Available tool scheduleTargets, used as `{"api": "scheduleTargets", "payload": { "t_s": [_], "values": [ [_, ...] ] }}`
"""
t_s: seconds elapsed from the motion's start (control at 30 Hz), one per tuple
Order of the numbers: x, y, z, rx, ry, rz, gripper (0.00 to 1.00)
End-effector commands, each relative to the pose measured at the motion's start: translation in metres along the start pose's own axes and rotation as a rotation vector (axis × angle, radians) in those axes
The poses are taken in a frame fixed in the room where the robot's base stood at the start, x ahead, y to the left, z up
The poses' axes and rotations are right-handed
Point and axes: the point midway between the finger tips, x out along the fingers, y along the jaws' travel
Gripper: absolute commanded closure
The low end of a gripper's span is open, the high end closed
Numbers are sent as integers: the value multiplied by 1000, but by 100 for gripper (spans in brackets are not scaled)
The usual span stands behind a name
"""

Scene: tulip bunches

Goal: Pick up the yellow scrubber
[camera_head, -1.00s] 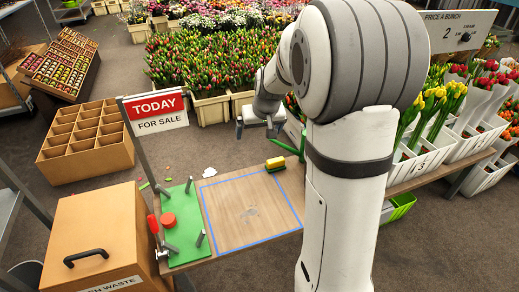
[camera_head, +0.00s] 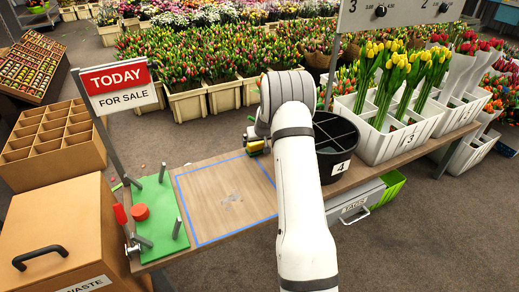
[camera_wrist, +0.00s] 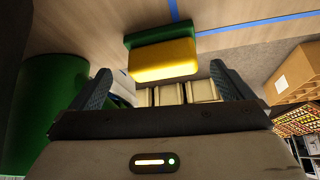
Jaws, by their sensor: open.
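The yellow scrubber (camera_wrist: 165,62) is a yellow block with a dark green layer on one face. It lies on the wooden table (camera_wrist: 90,40), in front of my gripper in the wrist view. My gripper (camera_wrist: 160,82) is open, with its two dark fingers to the left and right of the scrubber's line. The fingertips appear just short of the scrubber, and no grip shows. In the head view the scrubber (camera_head: 255,147) is a small patch at the table's back edge, partly hidden by my arm and gripper (camera_head: 253,133).
A blue-taped square (camera_head: 225,200) on the table is bare apart from faint marks. A green mat (camera_head: 158,215) with posts lies left. A black round bin (camera_head: 336,140) marked 4 and white tulip crates (camera_head: 400,135) stand right. A green round object (camera_wrist: 50,115) is left of my gripper.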

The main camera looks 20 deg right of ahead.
Motion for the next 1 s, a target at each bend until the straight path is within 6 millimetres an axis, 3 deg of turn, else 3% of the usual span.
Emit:
{"api": "scheduleTargets", "payload": {
  "t_s": [0.03,0.2,0.53,1.0],
  "values": [
    [13,-2,2,0,-2,-1,0],
    [35,-3,0,0,-2,-1,0],
    [40,-4,-1,-1,-1,-1,0],
    [40,-5,-1,-2,-1,-2,38]
  ]
}}
